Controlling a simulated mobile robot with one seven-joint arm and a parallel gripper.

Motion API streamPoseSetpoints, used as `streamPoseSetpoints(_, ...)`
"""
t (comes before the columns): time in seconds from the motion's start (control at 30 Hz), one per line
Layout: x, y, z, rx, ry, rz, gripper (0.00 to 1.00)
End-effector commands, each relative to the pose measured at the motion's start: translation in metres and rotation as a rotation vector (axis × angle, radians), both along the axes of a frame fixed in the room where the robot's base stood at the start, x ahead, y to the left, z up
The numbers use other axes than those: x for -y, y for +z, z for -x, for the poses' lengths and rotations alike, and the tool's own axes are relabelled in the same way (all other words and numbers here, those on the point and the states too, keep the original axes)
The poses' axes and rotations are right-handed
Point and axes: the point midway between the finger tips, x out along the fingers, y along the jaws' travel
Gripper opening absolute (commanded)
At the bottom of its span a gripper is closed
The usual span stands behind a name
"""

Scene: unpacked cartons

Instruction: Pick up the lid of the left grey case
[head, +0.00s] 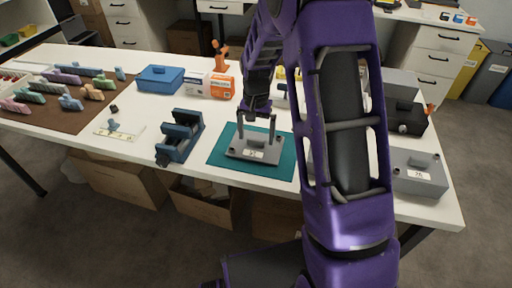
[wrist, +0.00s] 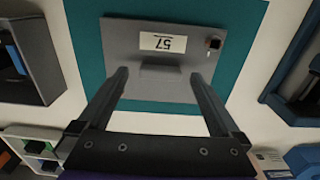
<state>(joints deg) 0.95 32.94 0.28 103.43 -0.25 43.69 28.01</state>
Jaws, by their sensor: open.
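A flat grey lid (head: 243,157) with a raised handle and a white number label lies on the teal mat (head: 222,165). In the wrist view the lid (wrist: 120,35) shows the label 57, a small dark knob near one corner and the handle block (wrist: 160,77). My gripper (head: 256,136) is over the lid, its fingers open on either side of the handle. In the wrist view my gripper (wrist: 159,76) appears empty, with gaps beside the handle. Whether the fingertips touch the lid, I cannot tell. Another grey case (head: 415,187) with a handle and label stands at the right.
A blue vise-like holder (head: 180,142) stands left of the mat. A blue box (head: 160,79), an orange-white carton (head: 210,85) and a black case (head: 408,118) stand farther back. My arm hides the table right of the mat. Bare table shows in front of the carton.

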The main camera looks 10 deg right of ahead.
Motion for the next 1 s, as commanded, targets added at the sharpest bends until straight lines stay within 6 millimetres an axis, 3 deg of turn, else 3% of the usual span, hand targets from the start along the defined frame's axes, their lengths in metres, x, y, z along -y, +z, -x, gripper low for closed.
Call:
streamPoseSetpoints(0.1,-0.0004,-0.0147,0.0003,-0.001,0.000,0.000,1.00)
streamPoseSetpoints(0.33,-0.0004,-0.0149,-0.0002,0.001,0.000,0.000,0.98)
streamPoseSetpoints(0.83,-0.0004,-0.0144,-0.0003,0.001,0.000,0.000,0.08)
streamPoseSetpoints(1.0,-0.0004,-0.0142,-0.0004,0.001,0.000,0.000,0.07)
